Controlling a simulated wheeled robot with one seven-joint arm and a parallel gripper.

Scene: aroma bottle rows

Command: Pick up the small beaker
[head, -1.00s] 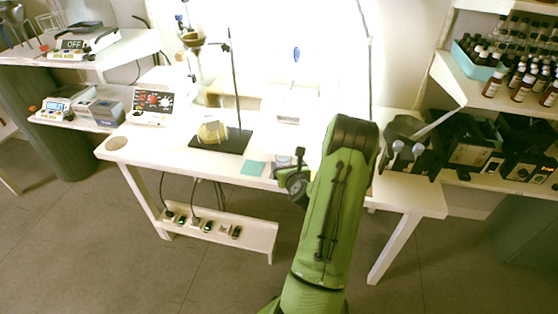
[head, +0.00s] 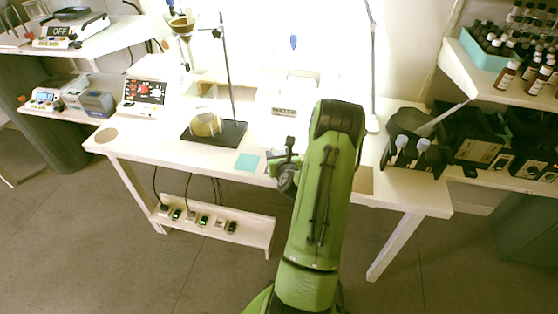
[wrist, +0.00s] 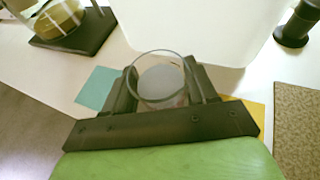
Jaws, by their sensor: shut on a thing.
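The small beaker (wrist: 160,80) is clear glass and stands between the two dark fingers of my gripper (wrist: 162,90) in the wrist view. The fingers are shut on its sides, and its round rim faces the camera. In the head view my gripper (head: 284,160) is over the front edge of the white table, and the beaker is hard to make out there. I cannot tell whether the beaker's base touches the table.
A teal square (head: 247,162) lies left of my gripper on the table (head: 165,146). A black stand base (head: 228,137) with a round glass vessel (head: 206,124) is farther left. A white box marked WATER (head: 292,100) stands behind. A brown mat (wrist: 298,120) lies to the right.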

